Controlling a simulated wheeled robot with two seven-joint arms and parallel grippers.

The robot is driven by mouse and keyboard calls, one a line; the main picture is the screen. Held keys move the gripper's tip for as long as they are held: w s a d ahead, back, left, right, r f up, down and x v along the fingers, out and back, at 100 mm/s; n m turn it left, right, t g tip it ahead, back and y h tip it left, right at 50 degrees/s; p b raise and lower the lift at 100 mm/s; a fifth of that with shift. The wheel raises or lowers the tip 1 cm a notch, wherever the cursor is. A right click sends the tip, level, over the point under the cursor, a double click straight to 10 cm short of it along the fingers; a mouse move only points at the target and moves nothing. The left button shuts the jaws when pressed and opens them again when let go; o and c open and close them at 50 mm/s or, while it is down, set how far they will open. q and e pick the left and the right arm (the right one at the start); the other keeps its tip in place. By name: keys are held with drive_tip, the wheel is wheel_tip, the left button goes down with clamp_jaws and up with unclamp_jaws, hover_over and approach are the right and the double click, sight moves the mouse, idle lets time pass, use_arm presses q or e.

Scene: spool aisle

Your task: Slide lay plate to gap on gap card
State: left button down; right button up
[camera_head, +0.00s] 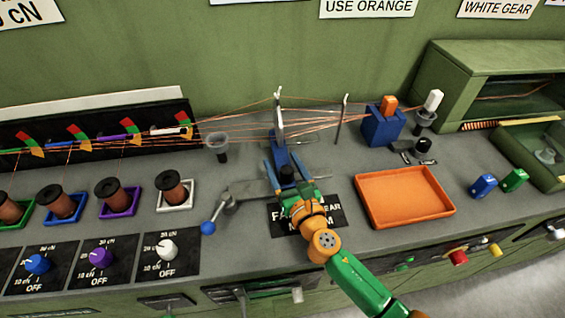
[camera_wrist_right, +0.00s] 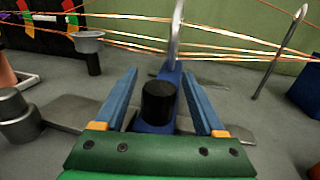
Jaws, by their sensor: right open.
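The lay plate (camera_head: 279,118) looks like a thin pale upright plate where the copper wires converge. It stands on a blue slide with a black knob (camera_head: 287,173) on its near end. It also shows in the right wrist view (camera_wrist_right: 176,40). My right gripper (camera_head: 284,166) is open, its blue fingers on either side of the knob, with visible space between fingers and knob in the wrist view. A black card (camera_head: 334,216) with white lettering lies under my right arm. It is partly covered, so I cannot tell whether it is the gap card. My left gripper is not in view.
An orange tray (camera_head: 405,197) lies right of my arm. A blue-handled lever (camera_head: 208,227) and a grey cup (camera_head: 217,142) stand to the left. A thin post (camera_head: 342,120) and a blue block (camera_head: 383,126) stand right of the plate. Wires cross above the bench.

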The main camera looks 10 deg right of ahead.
sight(290, 178)
drive_tip(key=v, duration=0.6)
drive_tip(key=shift+s+d, duration=0.1)
drive_tip(key=shift+s, duration=0.25)
drive_tip(key=shift+w, duration=0.1)
